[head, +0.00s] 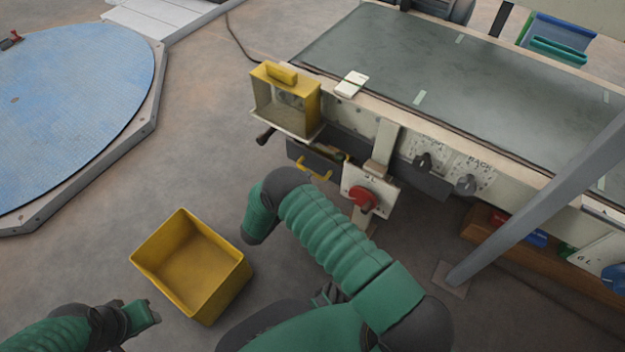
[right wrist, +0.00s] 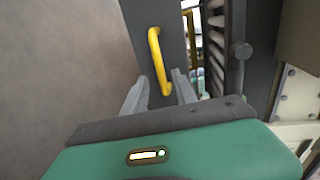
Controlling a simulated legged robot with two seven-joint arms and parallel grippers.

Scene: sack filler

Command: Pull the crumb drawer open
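The crumb drawer (head: 308,154) is a dark grey front low on the machine's near side, under the yellow housing. Its yellow bar handle (head: 315,172) stands out from the front; it also shows upright in the right wrist view (right wrist: 156,62). My right gripper (right wrist: 160,92) is open there, its two grey fingers on either side of the handle's lower end. I cannot tell whether they touch it. In the head view my right arm reaches toward the drawer, and its fingers cannot be made out. My left gripper (head: 146,314) is at the bottom left, away from the drawer; its finger gap is unclear.
A yellow bin (head: 188,262) stands on the floor left of my right arm. A red knob (head: 364,198) on a white plate sits right of the drawer. A dark lever (head: 266,137) juts out at its left. A grey post (head: 535,207) slants at the right.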

